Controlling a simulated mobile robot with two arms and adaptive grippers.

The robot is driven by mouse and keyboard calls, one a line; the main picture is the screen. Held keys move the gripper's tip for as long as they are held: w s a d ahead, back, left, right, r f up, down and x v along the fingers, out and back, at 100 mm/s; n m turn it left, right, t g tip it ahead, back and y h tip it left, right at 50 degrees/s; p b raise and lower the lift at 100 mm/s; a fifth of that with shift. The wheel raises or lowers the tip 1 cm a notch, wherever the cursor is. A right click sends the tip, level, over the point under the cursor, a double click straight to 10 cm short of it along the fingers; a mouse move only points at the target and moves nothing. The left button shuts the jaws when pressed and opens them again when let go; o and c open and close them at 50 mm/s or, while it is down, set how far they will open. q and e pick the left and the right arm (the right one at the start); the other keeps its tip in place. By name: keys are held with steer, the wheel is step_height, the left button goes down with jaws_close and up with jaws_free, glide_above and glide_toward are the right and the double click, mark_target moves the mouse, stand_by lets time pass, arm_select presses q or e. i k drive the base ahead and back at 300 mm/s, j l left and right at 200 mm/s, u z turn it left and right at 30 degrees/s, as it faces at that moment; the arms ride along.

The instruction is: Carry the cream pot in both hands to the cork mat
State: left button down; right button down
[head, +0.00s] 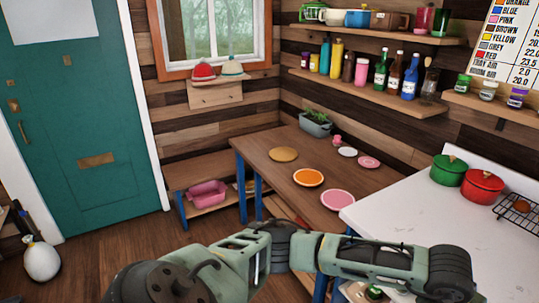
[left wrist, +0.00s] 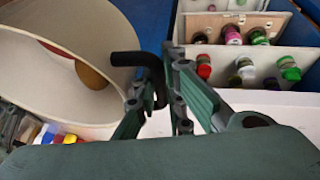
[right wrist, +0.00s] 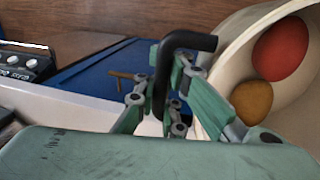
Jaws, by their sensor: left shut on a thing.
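The cream pot (left wrist: 40,75) shows in the left wrist view as a wide open rim at the left, with a round brownish thing inside. In the right wrist view the pot (right wrist: 235,60) is at the right, holding a red and a yellow-brown round thing. My left gripper (left wrist: 160,85) is shut on one black handle. My right gripper (right wrist: 165,85) has its fingers closed around the other black handle. The head view hides the pot and both fingertips. The round tan cork mat (head: 283,154) lies bare on the wooden table.
The wooden table (head: 262,172) also carries an orange plate (head: 308,177), a pink plate (head: 338,199) and a planter (head: 315,124). A white counter (head: 410,210) with a green pot (head: 448,170) and a red pot (head: 482,186) stands right. Bottles in a white divided box (left wrist: 245,90) are near the left gripper.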

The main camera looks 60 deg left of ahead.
mark_target(284, 153)
steer(key=u, duration=2.1)
steer(key=i+u, duration=0.25)
steer(key=i, duration=0.7)
steer(key=i+l+u, duration=0.1)
steer(key=i+u, duration=0.2)
steer(key=i, duration=0.65)
steer(key=i+j+z, duration=0.1)
steer(key=i, duration=0.95)
steer(key=i+z, duration=0.55)
steer(key=z, duration=0.15)
steer(key=i+z, duration=0.45)
steer(key=z, duration=0.9)
